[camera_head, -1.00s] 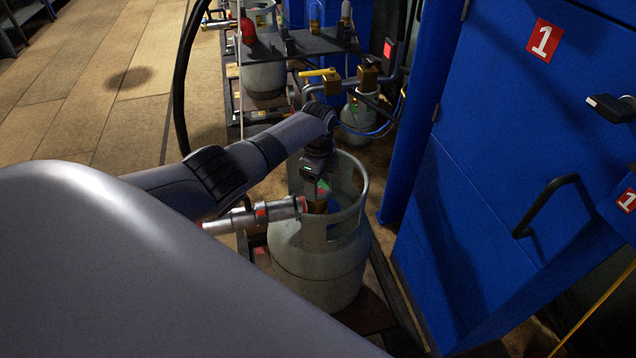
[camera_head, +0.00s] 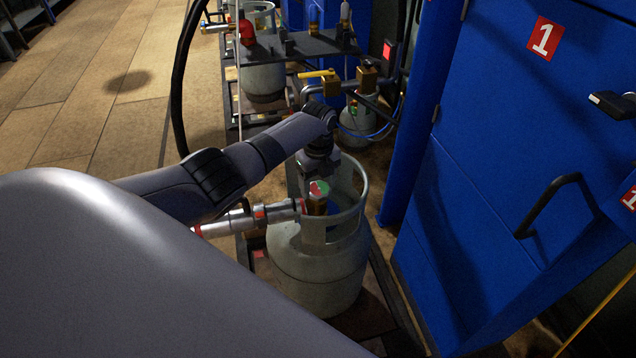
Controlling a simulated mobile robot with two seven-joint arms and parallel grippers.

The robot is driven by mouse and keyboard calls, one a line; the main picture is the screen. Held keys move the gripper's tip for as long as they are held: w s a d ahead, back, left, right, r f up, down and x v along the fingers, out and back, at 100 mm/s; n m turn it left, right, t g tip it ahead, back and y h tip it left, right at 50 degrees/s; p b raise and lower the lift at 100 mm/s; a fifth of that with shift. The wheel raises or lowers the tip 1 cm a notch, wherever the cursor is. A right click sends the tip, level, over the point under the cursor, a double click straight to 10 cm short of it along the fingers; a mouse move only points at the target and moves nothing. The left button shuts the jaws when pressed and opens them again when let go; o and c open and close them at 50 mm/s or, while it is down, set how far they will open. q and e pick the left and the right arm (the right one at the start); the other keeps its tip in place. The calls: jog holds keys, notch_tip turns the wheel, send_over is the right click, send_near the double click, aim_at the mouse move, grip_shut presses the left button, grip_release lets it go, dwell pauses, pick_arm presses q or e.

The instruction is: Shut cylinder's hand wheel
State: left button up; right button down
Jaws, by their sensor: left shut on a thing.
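The grey gas cylinder (camera_head: 318,277) stands upright on a low platform, with a collar around its valve. The hand wheel (camera_head: 319,188) shows as a small green and red patch on top of the brass valve (camera_head: 316,206), inside the collar. My left gripper (camera_head: 318,174) reaches down into the collar from above and is shut on the hand wheel. The fingers are small and partly hidden. A silver hose fitting (camera_head: 250,217) joins the valve from the left. My right gripper is out of view.
A blue cabinet (camera_head: 480,200) with a black handle (camera_head: 548,205) stands close on the right. Behind are a smaller cylinder (camera_head: 357,118), a yellow-handled valve (camera_head: 318,74), a dark shelf (camera_head: 290,44) and another cylinder (camera_head: 264,80). The floor at left is clear.

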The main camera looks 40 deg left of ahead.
aim_at(318, 188)
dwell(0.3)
pick_arm(q)
jog(key=o, duration=1)
jog(key=shift+o, duration=0.2)
notch_tip(318, 188, up, 7)
jog(key=p, duration=0.2)
jog(key=shift+r+p, duration=0.1)
jog(key=shift+p, duration=0.25)
jog(key=shift+s, duration=0.1)
